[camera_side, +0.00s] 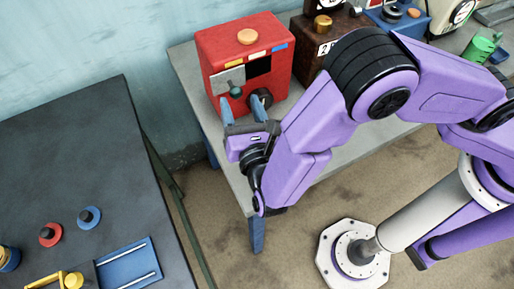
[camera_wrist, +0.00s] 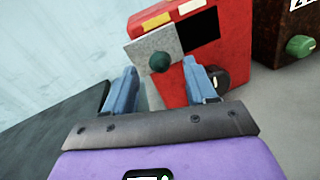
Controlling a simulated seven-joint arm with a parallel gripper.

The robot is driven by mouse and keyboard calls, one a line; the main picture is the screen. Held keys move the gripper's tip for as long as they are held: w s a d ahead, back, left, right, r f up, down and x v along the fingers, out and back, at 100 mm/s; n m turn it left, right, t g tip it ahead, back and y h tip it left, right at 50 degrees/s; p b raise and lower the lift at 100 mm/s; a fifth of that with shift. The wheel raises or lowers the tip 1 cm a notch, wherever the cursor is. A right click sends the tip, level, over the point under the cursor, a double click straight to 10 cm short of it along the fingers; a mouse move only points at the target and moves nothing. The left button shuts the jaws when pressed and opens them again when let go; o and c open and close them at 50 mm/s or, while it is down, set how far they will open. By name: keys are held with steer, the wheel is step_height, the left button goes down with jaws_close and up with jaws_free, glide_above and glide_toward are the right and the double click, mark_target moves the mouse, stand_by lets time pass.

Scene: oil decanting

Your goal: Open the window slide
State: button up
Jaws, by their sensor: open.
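The red box (camera_side: 222,45) stands on the grey table. On its front is the window slide, a grey plate (camera_side: 222,77) with a dark green knob (camera_side: 236,89). The plate sits left of a black window opening (camera_side: 258,66), which shows uncovered beside it. In the wrist view the plate (camera_wrist: 146,44), knob (camera_wrist: 159,62) and opening (camera_wrist: 198,30) show too. My gripper (camera_side: 243,105) is open, its two blue fingers pointing at the box front. In the wrist view the knob appears between the fingertips of my gripper (camera_wrist: 160,68); no contact is visible, and I cannot tell the depth gap.
A black dial (camera_side: 261,99) sits low on the box front, close to my right finger. A brown box (camera_side: 315,35) stands to the right of the red box. A dark table (camera_side: 90,140) is at the left, and the wall is behind.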

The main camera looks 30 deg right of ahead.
steer(key=s+a, duration=0.3)
steer(key=s, duration=1.2)
steer(key=w+d+r+m+g+h, duration=0.25)
steer(key=d+m+g, duration=0.25)
steer(key=d, duration=0.6)
steer(key=w+d+r+m+g+h, duration=0.2)
steer(key=w+d+r+m+g, duration=0.25)
steer(key=d, duration=0.55)
steer(key=s+d+r+m+g+y, duration=0.2)
steer(key=s+d+m+g+y, duration=0.6)
steer(key=s+d, duration=0.3)
steer(key=d+m, duration=0.1)
steer(key=d, duration=0.3)
steer(key=shift+s, duration=0.3)
steer(key=shift+m, duration=0.25)
